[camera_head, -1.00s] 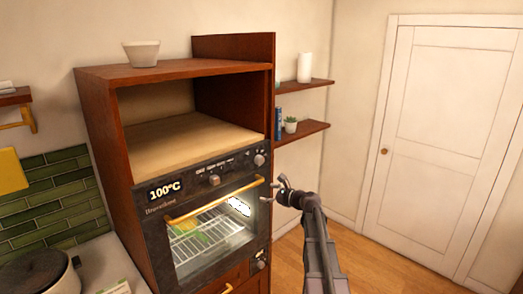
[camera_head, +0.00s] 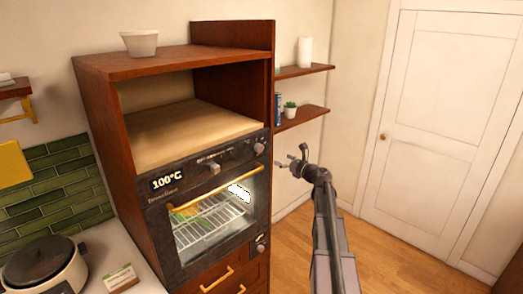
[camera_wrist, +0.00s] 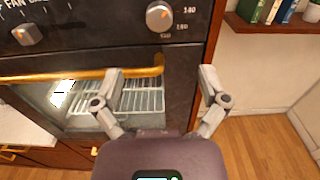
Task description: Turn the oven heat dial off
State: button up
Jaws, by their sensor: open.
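The oven (camera_head: 168,235) is built into a brown wooden cabinet, with its door shut and its display reading 100°C. The heat dial (camera_head: 259,149) is the silver knob at the right end of the black control panel. In the wrist view the heat dial (camera_wrist: 160,16) sits at the top, with temperature numbers such as 140 to its right. My gripper (camera_head: 291,158) is open and empty, to the right of the dial in the head view. In the wrist view my gripper's fingers (camera_wrist: 161,80) are spread below the dial, apart from it.
A second knob (camera_head: 214,167) is left of the heat dial, marked with fan wording. A brass handle (camera_head: 214,187) runs across the oven door just below the panel. Wall shelves (camera_head: 301,117) with books and a plant stand to the right. Floor to the right is clear.

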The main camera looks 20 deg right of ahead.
aim_at(261, 149)
jog(key=x, duration=1.3)
jog(key=shift+w, duration=0.1)
jog(key=c, duration=1.2)
jog(key=shift+o, duration=0.2)
jog(key=shift+d, duration=0.15)
